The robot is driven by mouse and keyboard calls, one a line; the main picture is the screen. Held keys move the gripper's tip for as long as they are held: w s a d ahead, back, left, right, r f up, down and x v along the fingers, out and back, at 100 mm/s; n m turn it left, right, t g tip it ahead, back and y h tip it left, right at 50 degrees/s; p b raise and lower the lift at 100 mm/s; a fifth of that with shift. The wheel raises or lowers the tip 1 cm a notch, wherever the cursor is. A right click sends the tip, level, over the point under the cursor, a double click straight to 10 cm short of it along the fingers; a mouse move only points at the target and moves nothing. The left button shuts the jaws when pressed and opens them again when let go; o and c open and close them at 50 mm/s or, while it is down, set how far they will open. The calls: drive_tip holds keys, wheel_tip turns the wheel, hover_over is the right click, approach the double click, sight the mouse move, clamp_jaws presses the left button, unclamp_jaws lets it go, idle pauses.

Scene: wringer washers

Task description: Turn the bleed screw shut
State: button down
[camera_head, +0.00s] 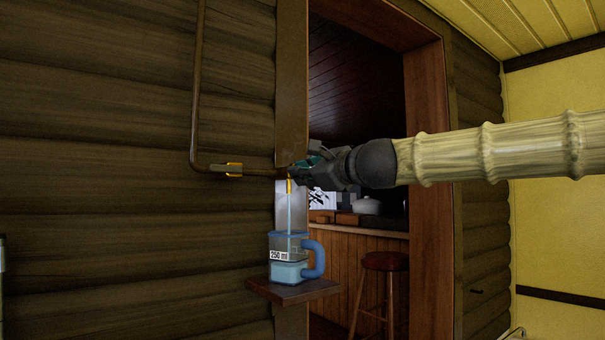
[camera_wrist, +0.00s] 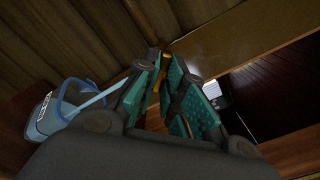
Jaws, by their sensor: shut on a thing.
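A brown pipe (camera_head: 196,90) runs down the log wall, bends right past a brass fitting (camera_head: 234,169) and ends at my gripper (camera_head: 298,171). The teal-padded fingers are closed there on the bleed screw, which they mostly hide. In the wrist view, a sliver of yellow-orange metal (camera_wrist: 153,58) shows at the fingertips of my gripper (camera_wrist: 163,72). A short yellow spout (camera_head: 289,186) points down below the gripper. A thin pale-blue stream (camera_head: 290,212) runs from it into a blue-handled clear jug (camera_head: 275,250) marked 250 ml, holding some light-blue liquid. The jug also shows in the wrist view (camera_wrist: 62,108).
The jug stands on a small wooden shelf (camera_head: 312,290) on the wall, directly below the gripper. A wooden door frame (camera_head: 428,140) stands right of the pipe end. Beyond it are a counter (camera_head: 375,232) and a red stool (camera_head: 386,262).

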drive_tip(key=shift+r, duration=0.1)
drive_tip(key=shift+s+r+m+b, duration=0.1)
drive_tip(key=shift+m+b, duration=0.45)
drive_tip(key=shift+m, duration=1.5)
drive_tip(key=shift+r+m+b, duration=0.1)
drive_tip(key=shift+m+b, duration=0.45)
drive_tip(key=shift+m, duration=1.5)
drive_tip(key=c, duration=1.5)
unclamp_jaws()
drive_tip(key=shift+s+d, duration=0.1)
drive_tip(key=shift+f, duration=0.15)
